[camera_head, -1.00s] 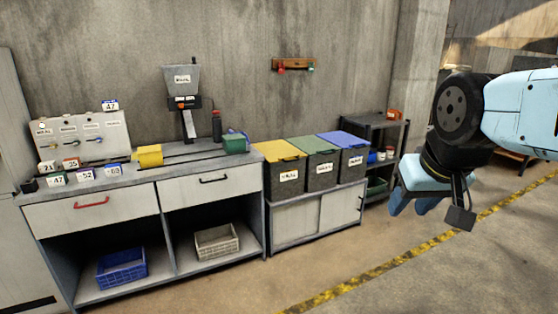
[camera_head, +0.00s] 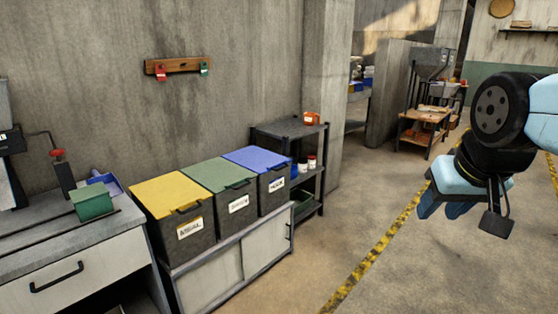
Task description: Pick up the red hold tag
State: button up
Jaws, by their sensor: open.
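The red hold tag (camera_head: 161,73) hangs at the left end of a wooden peg rail (camera_head: 180,64) on the concrete wall, at the upper left of the head view. A green tag (camera_head: 204,70) hangs at the rail's right end. My gripper (camera_head: 450,209) is at the right of the view, pointing down, with blue fingers over the floor. It is open and far from the tag, with nothing seen between its fingers. My wrist partly hides the fingers.
Bins with yellow (camera_head: 170,192), green (camera_head: 218,174) and blue (camera_head: 257,158) lids stand on a low cabinet (camera_head: 215,280) below the rail. A workbench (camera_head: 80,275) is at left, a dark shelf (camera_head: 290,130) right of the bins. Open floor (camera_head: 330,250) lies beside a yellow-black stripe.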

aim_at(162, 74)
jog(key=i, duration=1.45)
jog(key=u, duration=0.6)
jog(key=i, duration=0.95)
jog(key=u, duration=1.15)
jog(key=i, duration=0.65)
jog(key=u, duration=0.35)
jog(key=k, duration=0.8)
jog(key=u, duration=0.2)
jog(key=i, duration=0.8)
jog(key=z, duration=0.05)
